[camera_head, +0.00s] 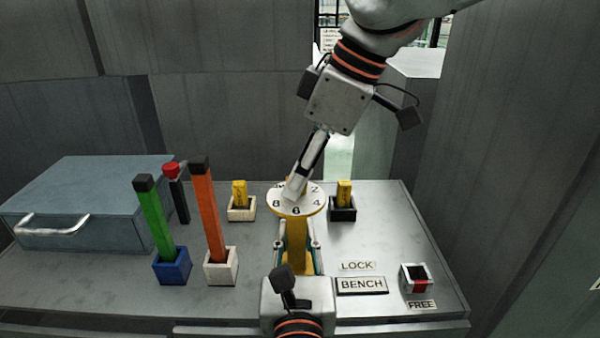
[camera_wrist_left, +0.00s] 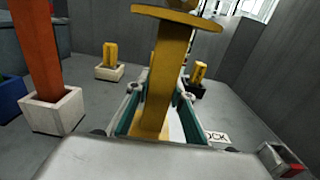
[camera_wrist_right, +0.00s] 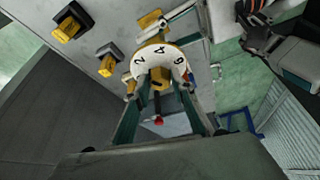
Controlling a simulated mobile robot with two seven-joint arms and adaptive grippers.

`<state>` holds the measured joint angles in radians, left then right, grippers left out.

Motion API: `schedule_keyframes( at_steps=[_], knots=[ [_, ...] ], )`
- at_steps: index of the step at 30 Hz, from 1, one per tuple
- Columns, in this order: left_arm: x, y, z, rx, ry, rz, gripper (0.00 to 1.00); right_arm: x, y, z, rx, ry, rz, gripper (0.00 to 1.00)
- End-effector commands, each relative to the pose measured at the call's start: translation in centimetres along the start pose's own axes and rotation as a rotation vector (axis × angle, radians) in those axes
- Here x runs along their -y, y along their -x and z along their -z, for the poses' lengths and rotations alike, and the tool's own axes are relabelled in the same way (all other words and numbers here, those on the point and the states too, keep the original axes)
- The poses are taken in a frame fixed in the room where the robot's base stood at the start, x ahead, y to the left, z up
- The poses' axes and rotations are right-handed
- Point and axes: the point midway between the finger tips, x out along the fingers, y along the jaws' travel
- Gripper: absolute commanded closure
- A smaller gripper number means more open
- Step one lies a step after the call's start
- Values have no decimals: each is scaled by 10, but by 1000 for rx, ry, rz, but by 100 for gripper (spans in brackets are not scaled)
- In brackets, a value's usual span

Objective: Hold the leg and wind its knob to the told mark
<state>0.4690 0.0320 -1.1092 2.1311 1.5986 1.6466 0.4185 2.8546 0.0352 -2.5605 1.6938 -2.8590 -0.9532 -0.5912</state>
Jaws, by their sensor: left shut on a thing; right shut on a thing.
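The yellow leg (camera_head: 297,235) stands upright on the bench, with a white numbered dial (camera_head: 285,208) around its top. The dial shows 8, 6, 4 and 2; 2, 4 and 6 also show on the dial in the right wrist view (camera_wrist_right: 162,56). My left gripper (camera_head: 298,245) is low at the front, shut on the leg (camera_wrist_left: 160,85), with a finger on each side of it. My right gripper (camera_head: 294,190) comes down from above, tilted, and is shut on the knob at the dial's centre. Its fingers hide the knob and part of the dial, so I cannot read the knob's setting.
Green (camera_head: 153,218) and orange (camera_head: 207,205) posts stand in holders at left, near a blue-grey case (camera_head: 85,195). Yellow blocks (camera_head: 239,193) (camera_head: 344,193) stand in holders behind. LOCK, BENCH (camera_head: 361,285) and FREE labels and a small box (camera_head: 416,278) lie at right.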

Motion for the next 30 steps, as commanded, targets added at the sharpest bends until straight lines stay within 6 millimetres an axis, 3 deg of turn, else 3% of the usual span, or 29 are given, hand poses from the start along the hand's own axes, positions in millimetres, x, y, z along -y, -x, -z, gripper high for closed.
schedule_keyframes(
  at_steps=[4, 5, 6, 20, 30],
  knots=[
    [0, 0, 0, -1, 0, 1, 100, 0, 0, 0, -1, 0, 1, 97],
    [0, 0, 0, 0, 0, 1, 100, 0, 0, 0, -1, 1, 1, 71],
    [0, 0, 0, 0, 0, 1, 100, 0, 0, 0, -1, 1, 1, 60],
    [0, 0, 0, -1, 0, 0, 100, -1, 7, 1, -2, 2, -1, 59],
    [0, 0, 0, -1, 0, 0, 100, -1, 70, 1, -5, 2, -2, 59]
  ],
)
